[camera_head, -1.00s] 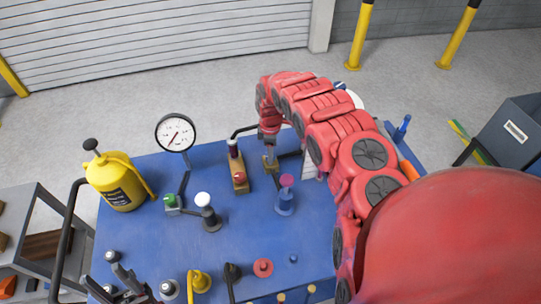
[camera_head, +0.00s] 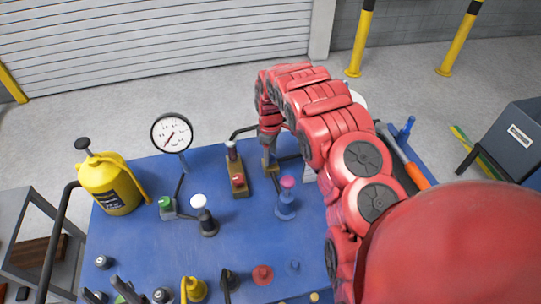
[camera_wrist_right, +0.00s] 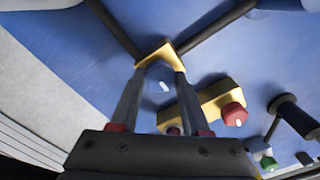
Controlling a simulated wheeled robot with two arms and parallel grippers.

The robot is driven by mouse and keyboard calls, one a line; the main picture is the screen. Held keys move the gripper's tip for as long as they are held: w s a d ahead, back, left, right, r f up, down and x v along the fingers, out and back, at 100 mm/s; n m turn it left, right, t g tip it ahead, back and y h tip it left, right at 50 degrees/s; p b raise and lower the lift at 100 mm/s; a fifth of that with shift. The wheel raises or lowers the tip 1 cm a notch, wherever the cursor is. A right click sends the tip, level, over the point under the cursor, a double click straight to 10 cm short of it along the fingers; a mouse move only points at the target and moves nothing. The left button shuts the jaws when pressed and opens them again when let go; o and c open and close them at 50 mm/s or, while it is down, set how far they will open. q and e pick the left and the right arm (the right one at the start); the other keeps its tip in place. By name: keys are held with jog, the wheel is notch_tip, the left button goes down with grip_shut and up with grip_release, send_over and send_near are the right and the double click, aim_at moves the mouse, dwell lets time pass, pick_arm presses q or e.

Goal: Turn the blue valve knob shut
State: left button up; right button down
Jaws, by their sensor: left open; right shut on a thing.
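The blue valve knob (camera_wrist_right: 158,84), with a white mark on top, sits on a brass valve body (camera_wrist_right: 158,52) with dark pipes running from it. My right gripper (camera_wrist_right: 161,76) points down with its two fingers on either side of the knob, shut on it. In the head view my right gripper (camera_head: 268,146) stands over the brass body (camera_head: 270,168), and the knob itself is hidden there. My left gripper (camera_head: 110,294) is open and empty at the bottom left edge, mostly cut off. The pressure gauge (camera_head: 171,132) stands left of the valve.
The blue table (camera_head: 244,240) carries a red-button block (camera_head: 237,176), a purple-topped blue post (camera_head: 286,198), a white-topped post (camera_head: 203,215), a green button (camera_head: 166,205) and a yellow can (camera_head: 112,183). Several small fittings line the front edge.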

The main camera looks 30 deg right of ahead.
jog(key=shift+c, duration=1.9)
grip_release()
notch_tip(320, 180, up, 17)
jog(key=p, duration=1.2)
jog(key=shift+r, duration=0.2)
jog(key=shift+f, duration=0.1)
